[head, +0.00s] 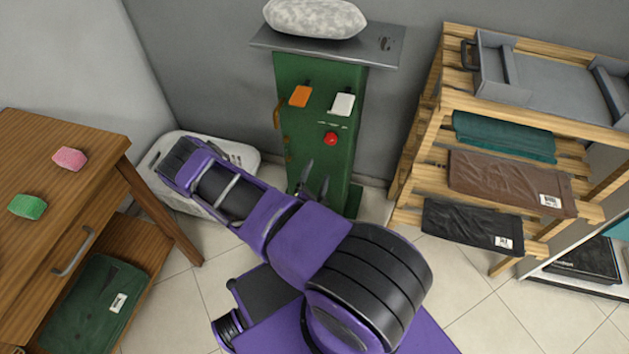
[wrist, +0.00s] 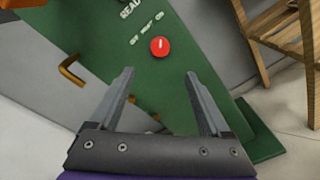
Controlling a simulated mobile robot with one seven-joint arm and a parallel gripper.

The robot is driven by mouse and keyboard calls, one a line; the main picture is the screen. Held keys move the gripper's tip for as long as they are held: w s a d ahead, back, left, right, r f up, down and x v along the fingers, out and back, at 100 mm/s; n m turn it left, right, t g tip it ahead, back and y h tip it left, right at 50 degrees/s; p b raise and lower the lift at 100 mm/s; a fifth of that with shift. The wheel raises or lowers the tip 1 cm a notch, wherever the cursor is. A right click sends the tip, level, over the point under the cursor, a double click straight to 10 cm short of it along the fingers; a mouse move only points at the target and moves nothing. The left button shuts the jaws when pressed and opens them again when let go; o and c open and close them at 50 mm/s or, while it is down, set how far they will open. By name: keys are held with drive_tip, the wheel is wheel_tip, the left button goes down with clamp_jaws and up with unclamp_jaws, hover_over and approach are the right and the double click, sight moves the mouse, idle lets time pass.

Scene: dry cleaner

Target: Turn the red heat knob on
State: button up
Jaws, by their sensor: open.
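The red heat knob (head: 331,138) is a small round knob on the front of a green cabinet (head: 346,165), below a white switch plate. In the wrist view the red knob (wrist: 160,47) shows a short white mark near its top, with small white lettering beside it. My gripper (head: 318,180) is below the knob in the head view, its fingers apart. In the wrist view my gripper (wrist: 160,85) is open and empty, and the knob lies beyond the fingertips, between their lines and apart from them.
The cabinet has an orange plate (head: 300,96), a white plate (head: 343,104) and a bent orange handle (wrist: 71,70). A metal shelf (head: 270,37) tops it. A wooden rack (head: 432,150) stands right; a white basket (head: 246,155) and wooden table (head: 100,125) stand left.

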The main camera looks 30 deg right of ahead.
drive_tip(key=shift+v, duration=1.4)
